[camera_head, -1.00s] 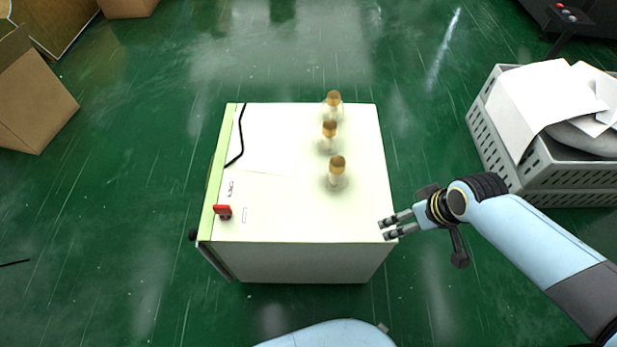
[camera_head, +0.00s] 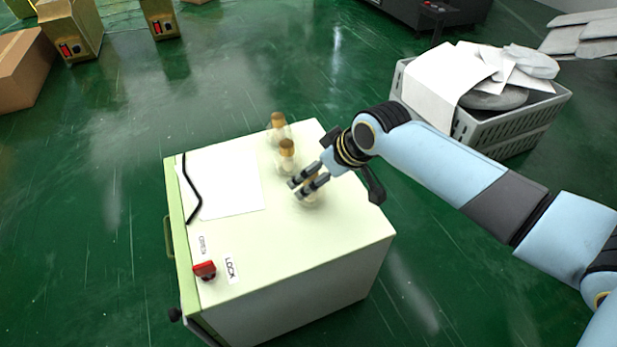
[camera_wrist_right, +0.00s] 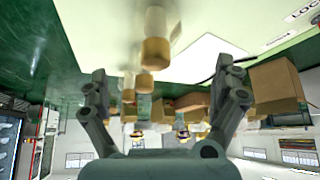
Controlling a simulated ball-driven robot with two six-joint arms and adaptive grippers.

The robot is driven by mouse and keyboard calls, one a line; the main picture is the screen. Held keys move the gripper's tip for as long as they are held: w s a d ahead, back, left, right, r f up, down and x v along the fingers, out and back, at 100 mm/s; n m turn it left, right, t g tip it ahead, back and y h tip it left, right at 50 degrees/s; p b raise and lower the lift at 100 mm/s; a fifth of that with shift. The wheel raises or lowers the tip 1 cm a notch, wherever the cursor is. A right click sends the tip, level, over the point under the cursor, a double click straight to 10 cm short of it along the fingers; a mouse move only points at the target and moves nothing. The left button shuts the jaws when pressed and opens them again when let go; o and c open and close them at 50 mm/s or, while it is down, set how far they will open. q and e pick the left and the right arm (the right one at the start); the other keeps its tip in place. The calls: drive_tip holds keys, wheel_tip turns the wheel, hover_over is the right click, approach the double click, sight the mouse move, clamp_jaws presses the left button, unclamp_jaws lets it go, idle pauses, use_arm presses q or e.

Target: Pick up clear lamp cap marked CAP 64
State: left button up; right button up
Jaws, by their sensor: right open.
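Several clear caps with amber-brown tops stand on the white cabinet top; no CAP 64 marking is readable. In the head view the far cap (camera_head: 278,123) and the middle cap (camera_head: 286,156) stand upright in a row. The nearest cap (camera_head: 313,200) is mostly hidden behind my right gripper (camera_head: 301,186). In the right wrist view, which is upside down, the nearest cap (camera_wrist_right: 155,48) hangs between the spread fingers of my right gripper (camera_wrist_right: 165,80), ahead of them. The jaws are open and empty; I cannot tell whether they touch it. My left gripper is out of view.
The cabinet (camera_head: 250,265) carries a white sheet (camera_head: 232,188), a black bent rod (camera_head: 192,190) and a red switch (camera_head: 205,270) beside a LOCK label. A grey crate (camera_head: 500,135) of papers stands at the right.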

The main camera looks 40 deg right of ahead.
sight(313, 177)
drive_tip(key=b+x, duration=0.1)
drive_tip(key=x, duration=0.3)
drive_tip(key=shift+s+f, duration=0.1)
drive_tip(key=shift+s, duration=0.05)
drive_tip(key=shift+w+f+b, duration=0.2)
drive_tip(key=shift+b, duration=0.1)
drive_tip(key=b+x, duration=0.2)
drive_tip(key=x, duration=0.2)
drive_tip(key=shift+d, duration=0.25)
drive_tip(key=shift+w+f+b, duration=0.2)
drive_tip(key=shift+w+b, duration=0.1)
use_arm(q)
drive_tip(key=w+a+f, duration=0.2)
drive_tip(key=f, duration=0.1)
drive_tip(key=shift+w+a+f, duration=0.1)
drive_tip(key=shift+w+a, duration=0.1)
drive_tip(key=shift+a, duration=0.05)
use_arm(e)
drive_tip(key=c, duration=1.4)
